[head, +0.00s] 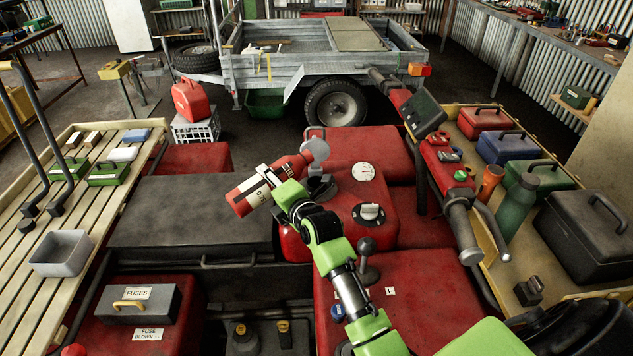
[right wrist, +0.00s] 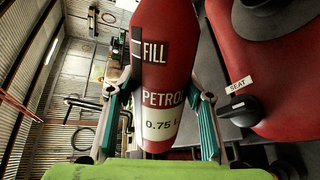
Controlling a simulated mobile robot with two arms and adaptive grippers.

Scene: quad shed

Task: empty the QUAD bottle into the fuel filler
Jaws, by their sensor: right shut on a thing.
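The red bottle (head: 240,201) lies tilted over the quad, its base at lower left and its neck at upper right. In the right wrist view the bottle (right wrist: 165,35) reads FILL, PETROL and 0.75 L; I see no QUAD on it. My right gripper (head: 278,186) is shut around its body; both fingers show in the right wrist view (right wrist: 165,100). The neck end is beside a grey disc (head: 315,151) and above a dark fitting (head: 321,187) on the red tank, which looks like the fuel filler. I cannot tell whether liquid flows. My left gripper is out of view.
A white-faced gauge (head: 363,172) and a round knob (head: 369,213) sit on the red bodywork, close to my right arm. The handlebar grip (head: 463,225) stands to the right. A green bottle (head: 516,207) and toolboxes fill the right rack. A slatted rack (head: 40,290) is left.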

